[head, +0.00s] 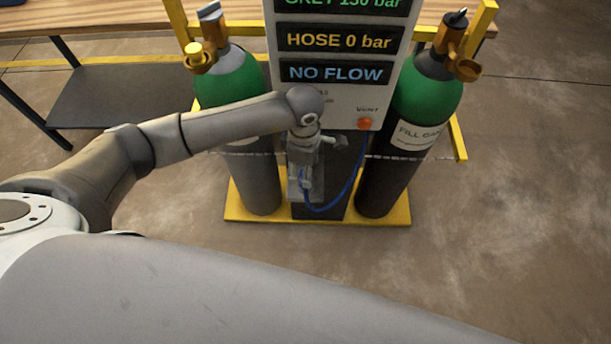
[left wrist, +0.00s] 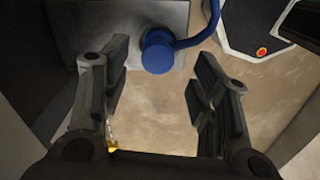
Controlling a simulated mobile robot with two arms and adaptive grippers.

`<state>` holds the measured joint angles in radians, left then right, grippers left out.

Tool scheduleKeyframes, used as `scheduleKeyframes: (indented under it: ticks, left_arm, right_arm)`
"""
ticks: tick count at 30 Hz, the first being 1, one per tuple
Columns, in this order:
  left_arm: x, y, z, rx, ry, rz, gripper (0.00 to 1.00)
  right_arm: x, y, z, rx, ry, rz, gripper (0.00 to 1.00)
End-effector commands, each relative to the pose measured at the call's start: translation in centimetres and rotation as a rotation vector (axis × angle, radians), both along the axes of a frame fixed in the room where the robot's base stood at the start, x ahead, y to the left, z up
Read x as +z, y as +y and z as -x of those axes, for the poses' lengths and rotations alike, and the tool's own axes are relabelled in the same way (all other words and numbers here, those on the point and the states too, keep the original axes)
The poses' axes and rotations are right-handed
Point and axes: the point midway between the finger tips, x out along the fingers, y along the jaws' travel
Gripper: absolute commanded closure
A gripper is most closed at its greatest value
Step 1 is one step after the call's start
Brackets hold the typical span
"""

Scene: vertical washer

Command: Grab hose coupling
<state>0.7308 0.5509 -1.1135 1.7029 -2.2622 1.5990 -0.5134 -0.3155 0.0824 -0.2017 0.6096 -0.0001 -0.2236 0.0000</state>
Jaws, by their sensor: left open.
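The hose coupling is a blue round cap (left wrist: 157,52) with a blue hose (left wrist: 200,30) running off it to the upper right in the left wrist view. It sits by a grey metal plate (left wrist: 90,25). My left gripper (left wrist: 158,85) is open, with one dark finger on either side and nothing between them. The coupling shows just past the fingertips, nearer the left finger. In the head view my left gripper (head: 305,165) points down in front of the panel stand, and the blue hose (head: 354,178) loops beside it. The coupling is mostly hidden there. My right gripper is not in view.
Two green-topped cylinders stand left (head: 228,80) and right (head: 426,90) of the gripper on a yellow-framed base (head: 390,217). A panel (head: 340,100) reads "HOSE 0 bar" and "NO FLOW", with an orange button (head: 365,123). A chain crosses the cylinders. Floor at right is clear.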

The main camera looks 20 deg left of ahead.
Motion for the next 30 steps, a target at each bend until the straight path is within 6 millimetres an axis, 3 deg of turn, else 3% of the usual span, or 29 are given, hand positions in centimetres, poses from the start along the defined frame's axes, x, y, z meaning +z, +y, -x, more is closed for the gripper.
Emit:
scheduleKeyframes:
  ticks: [7,17,27,30]
  left_arm:
    - [-3.3,-0.4,-0.3,0.002,0.005,-0.001,0.45]
    - [-4.3,-0.4,-0.3,0.001,0.002,0.0,0.45]
    - [-4.3,-0.4,-0.3,0.001,0.002,0.0,0.88]
    - [-4.2,-0.4,-0.4,0.001,0.001,0.0,0.96]
  right_arm:
    - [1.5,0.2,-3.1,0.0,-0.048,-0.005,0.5]
    - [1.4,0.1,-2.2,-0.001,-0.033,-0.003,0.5]
    - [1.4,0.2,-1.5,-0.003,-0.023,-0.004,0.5]
    - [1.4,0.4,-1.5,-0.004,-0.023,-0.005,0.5]
